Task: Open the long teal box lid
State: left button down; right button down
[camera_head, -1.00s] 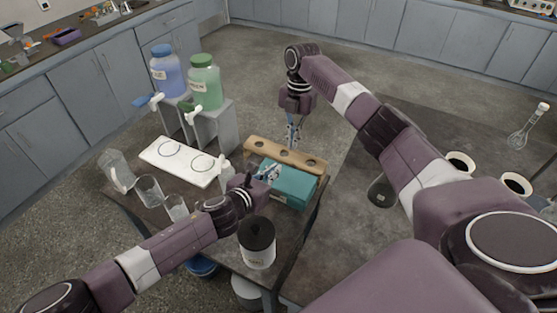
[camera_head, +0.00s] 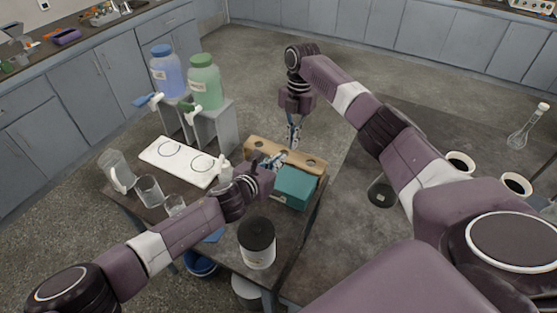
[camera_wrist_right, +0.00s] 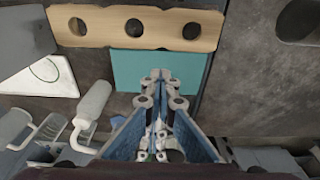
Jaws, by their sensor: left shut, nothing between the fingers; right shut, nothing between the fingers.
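The long teal box (camera_head: 296,184) stands near the right edge of the small dark table, in front of the wooden rack. Its top looks closed, but my left arm hides its left part. In the right wrist view a flat teal face of the box (camera_wrist_right: 150,66) shows beyond my fingertips. My left gripper (camera_head: 274,160) is shut and empty over the box's rear left, by the rack; whether it touches the box is unclear. My right gripper (camera_head: 294,143) is shut and empty, pointing down above the rack; its fingers also show in the right wrist view (camera_wrist_right: 160,76).
The wooden rack with holes (camera_head: 260,147) lies right behind the box. A black-lidded white jar (camera_head: 257,252) stands in front. A white two-ring plate (camera_head: 165,155), glass beakers (camera_head: 149,190) and a stand with blue and green jugs (camera_head: 206,85) are left.

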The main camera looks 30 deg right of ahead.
jog(key=c, duration=2.6)
grip_release()
jog(key=shift+c, duration=0.2)
jog(key=o, duration=1.2)
jog(key=shift+o, duration=0.2)
